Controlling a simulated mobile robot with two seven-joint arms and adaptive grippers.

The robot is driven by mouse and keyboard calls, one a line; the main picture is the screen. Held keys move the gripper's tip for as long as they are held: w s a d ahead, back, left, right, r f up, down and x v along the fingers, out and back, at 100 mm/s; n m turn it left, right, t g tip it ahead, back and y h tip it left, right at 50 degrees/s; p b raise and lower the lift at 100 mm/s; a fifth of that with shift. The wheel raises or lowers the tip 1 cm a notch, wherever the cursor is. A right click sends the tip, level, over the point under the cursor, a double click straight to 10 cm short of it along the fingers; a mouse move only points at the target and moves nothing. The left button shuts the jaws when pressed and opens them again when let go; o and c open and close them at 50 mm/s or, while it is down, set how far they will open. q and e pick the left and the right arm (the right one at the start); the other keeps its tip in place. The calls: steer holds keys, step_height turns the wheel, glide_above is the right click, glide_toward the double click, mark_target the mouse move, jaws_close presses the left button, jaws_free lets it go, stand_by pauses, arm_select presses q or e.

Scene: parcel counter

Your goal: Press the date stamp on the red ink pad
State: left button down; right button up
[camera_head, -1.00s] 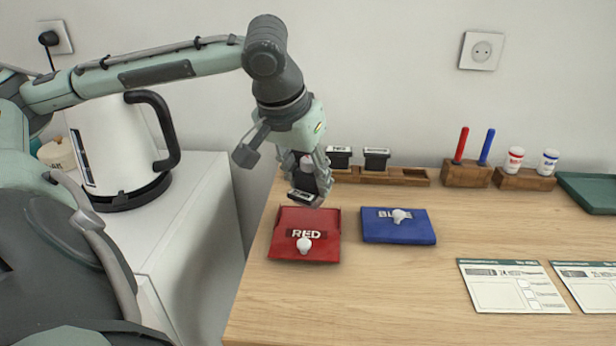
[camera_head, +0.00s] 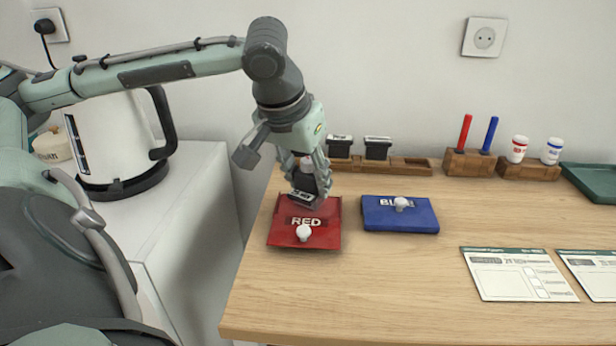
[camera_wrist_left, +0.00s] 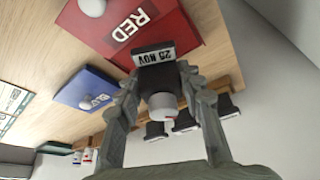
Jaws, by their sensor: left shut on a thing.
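The date stamp (camera_head: 302,198) is dark with a white label, reading 25 NOV in the left wrist view (camera_wrist_left: 155,60). My left gripper (camera_head: 307,188) is shut on it, with a finger on each side of its pale handle in the wrist view. The red ink pad (camera_head: 285,236) lies on the counter, with a white knob and a RED label on top; it also shows in the wrist view (camera_wrist_left: 170,33). The stamp overlaps the pad's far edge in the head view. I cannot tell whether they touch. My right gripper is out of view.
A blue ink pad (camera_head: 413,220) lies to the right of the red one. Behind stands a wooden rack (camera_head: 410,164) with two more stamps (camera_head: 340,147) (camera_head: 378,148). Paper forms (camera_head: 518,274) lie at right. A kettle (camera_head: 112,145) stands at left. The front counter is clear.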

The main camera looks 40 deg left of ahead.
mark_target(308, 161)
arm_select(q)
steer(key=shift+f, duration=0.3)
stand_by(0.7)
steer(key=shift+r, duration=0.1)
step_height(308, 161, up, 4)
steer(key=p, duration=0.3)
steer(key=shift+f+p, duration=0.25)
steer(key=shift+p, duration=0.05)
steer(key=shift+r+p, duration=0.8)
steer(key=shift+r, duration=0.45)
